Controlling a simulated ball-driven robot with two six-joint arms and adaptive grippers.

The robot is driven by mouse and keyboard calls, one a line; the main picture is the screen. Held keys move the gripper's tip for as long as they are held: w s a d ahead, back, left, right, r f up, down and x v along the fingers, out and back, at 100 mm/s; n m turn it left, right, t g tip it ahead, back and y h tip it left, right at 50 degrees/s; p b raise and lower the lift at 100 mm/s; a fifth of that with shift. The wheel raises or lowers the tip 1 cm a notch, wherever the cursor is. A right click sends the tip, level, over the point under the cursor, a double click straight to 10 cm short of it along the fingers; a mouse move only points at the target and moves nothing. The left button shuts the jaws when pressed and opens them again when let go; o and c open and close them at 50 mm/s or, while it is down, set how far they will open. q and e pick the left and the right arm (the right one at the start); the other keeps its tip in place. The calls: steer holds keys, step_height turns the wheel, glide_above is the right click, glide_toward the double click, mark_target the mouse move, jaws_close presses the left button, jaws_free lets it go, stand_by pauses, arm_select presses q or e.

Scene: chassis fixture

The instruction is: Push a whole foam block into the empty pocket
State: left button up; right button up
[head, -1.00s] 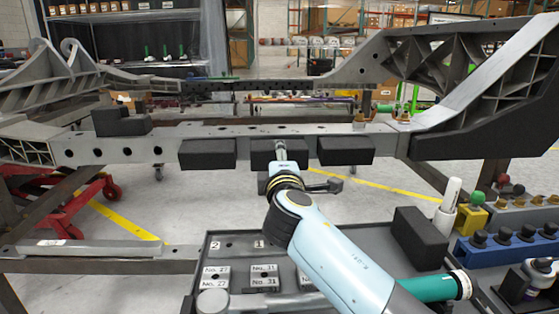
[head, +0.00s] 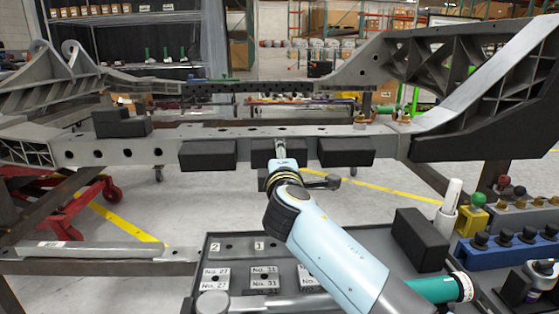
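Three dark foam blocks sit along the front of the chassis beam (head: 163,152): a left block (head: 208,154), a middle block (head: 262,148) and a right block (head: 345,152). My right gripper (head: 280,149) is at the middle block, its narrow fingers together in front of the block's face. The gripper and arm hide part of that block, and I cannot tell how deep it sits. A dark stepped foam piece (head: 122,123) lies on top of the beam at the left. Another dark block (head: 421,240) stands on the tray at the right. My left gripper is not identifiable.
The grey tray (head: 345,236) below holds numbered labels (head: 264,276). A red cart (head: 60,212) is under the beam at the left.

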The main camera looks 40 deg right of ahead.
steer(key=shift+w+d, duration=0.25)
steer(key=shift+w, duration=0.1)
stand_by(0.4)
steer(key=shift+x, duration=0.85)
steer(key=o, duration=1.4)
steer(key=shift+c, duration=0.2)
